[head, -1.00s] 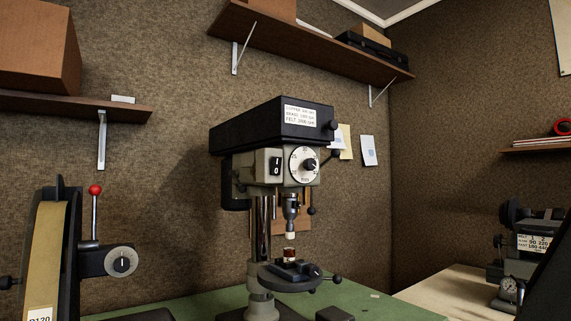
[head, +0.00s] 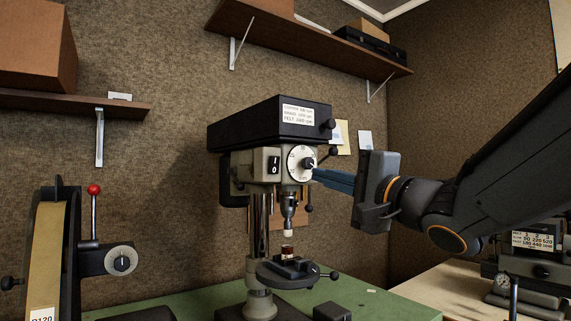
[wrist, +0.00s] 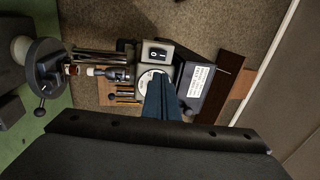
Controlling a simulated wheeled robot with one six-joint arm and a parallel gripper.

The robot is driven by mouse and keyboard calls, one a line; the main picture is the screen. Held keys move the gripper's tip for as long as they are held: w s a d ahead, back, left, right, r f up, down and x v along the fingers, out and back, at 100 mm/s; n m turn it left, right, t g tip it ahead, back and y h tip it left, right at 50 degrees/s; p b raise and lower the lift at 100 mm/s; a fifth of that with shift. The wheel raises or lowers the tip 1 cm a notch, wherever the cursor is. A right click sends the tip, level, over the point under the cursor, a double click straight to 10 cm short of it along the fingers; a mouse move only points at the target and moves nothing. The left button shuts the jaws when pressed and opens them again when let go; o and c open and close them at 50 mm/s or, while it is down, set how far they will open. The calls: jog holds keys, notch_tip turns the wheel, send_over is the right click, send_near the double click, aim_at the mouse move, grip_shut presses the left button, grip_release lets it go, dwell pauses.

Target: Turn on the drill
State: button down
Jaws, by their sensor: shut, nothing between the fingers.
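The drill press (head: 268,160) stands on the green bench, with a black head cover and grey body. It also shows turned on its side in the wrist view (wrist: 199,90). Its black rocker switch marked 1 and 0 (head: 274,165) is on the front left of the head; it also shows in the wrist view (wrist: 154,54). Right of it is a white round dial with a black knob (head: 308,163). My gripper (head: 316,173) is shut and empty, its blue fingertips at the dial's right edge. In the wrist view the fingers (wrist: 158,78) cover part of the dial. Contact cannot be told.
A small dark vise (head: 291,268) with a small part sits on the drill's round table (head: 262,275). A belt sander (head: 55,250) with a red-knobbed lever stands at left. Shelves hang above. Another machine (head: 525,260) is at right.

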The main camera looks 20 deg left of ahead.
aim_at(276, 159)
jog(key=shift+s+a+r, duration=0.15)
jog(key=shift+r, duration=0.1)
jog(key=p+x, duration=0.3)
jog(key=x, duration=1.1)
jog(key=shift+r+p, duration=0.1)
jog(key=shift+p, duration=0.25)
jog(key=shift+a+r, duration=0.1)
jog(key=shift+r+p, duration=0.15)
jog(key=shift+p, duration=0.2)
